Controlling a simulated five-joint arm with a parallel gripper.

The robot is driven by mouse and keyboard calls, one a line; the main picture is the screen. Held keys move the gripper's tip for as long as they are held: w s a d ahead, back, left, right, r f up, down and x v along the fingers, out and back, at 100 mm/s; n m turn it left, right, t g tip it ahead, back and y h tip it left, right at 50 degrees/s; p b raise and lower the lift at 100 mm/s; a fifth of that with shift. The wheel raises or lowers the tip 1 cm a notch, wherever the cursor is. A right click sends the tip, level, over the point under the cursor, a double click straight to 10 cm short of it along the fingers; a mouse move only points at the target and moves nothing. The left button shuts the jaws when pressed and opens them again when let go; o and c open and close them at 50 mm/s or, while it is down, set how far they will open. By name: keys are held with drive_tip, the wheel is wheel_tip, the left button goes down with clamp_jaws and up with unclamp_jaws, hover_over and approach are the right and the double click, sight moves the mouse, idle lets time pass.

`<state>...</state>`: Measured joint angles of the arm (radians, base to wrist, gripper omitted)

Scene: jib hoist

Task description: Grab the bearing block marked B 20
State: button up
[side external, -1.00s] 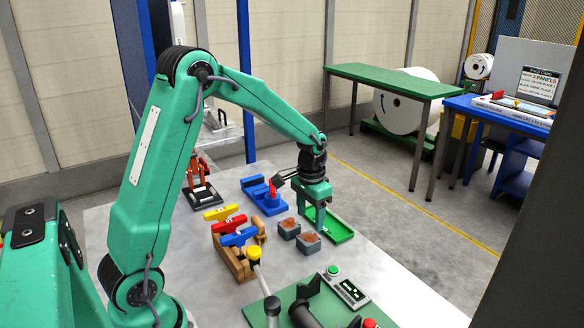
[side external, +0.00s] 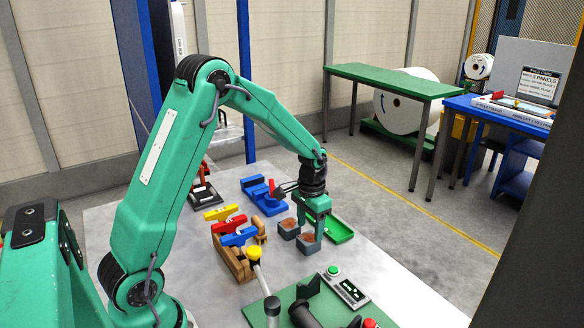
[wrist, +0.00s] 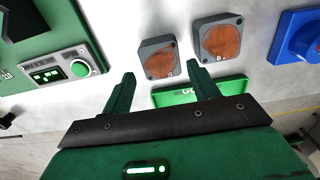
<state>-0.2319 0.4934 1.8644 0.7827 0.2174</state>
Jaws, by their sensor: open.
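Two grey bearing blocks with round brown faces sit side by side on the light table. The nearer block (side external: 308,246) appears as the left block (wrist: 160,64) in the wrist view. The farther block (side external: 288,229) appears as the right block (wrist: 218,42) there. Both carry small marks on their front edges, too small to read, so I cannot tell which is B 20. My gripper (side external: 311,233) points down just above the blocks. In the wrist view my open gripper (wrist: 160,72) has its fingers apart and empty, framing the left block, with no clear contact.
A green tray (side external: 341,232) lies close beside the blocks. A blue vise-like fixture (side external: 262,194) stands behind. A wooden rack (side external: 234,262) with yellow, red and blue pieces is at left. A control box (side external: 346,288) and a yellow-knobbed lever (side external: 254,253) are in front.

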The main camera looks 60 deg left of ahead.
sight(309, 241)
drive_tip(key=shift+s+f, duration=0.1)
drive_tip(key=shift+f, duration=2.4)
drive_tip(key=shift+r, duration=0.1)
drive_tip(key=c, duration=1.1)
drive_tip(key=shift+r, duration=0.15)
drive_tip(key=shift+a+r, duration=0.1)
drive_tip(key=shift+r, duration=0.4)
drive_tip(key=r, duration=0.3)
drive_tip(key=shift+d+r, duration=0.1)
drive_tip(key=shift+d, duration=0.15)
drive_tip(key=s+d+r, duration=0.3)
drive_tip(key=d+r, duration=0.3)
drive_tip(key=d, duration=0.4)
drive_tip(key=shift+s+d+r, duration=0.25)
drive_tip(key=shift+d, duration=0.1)
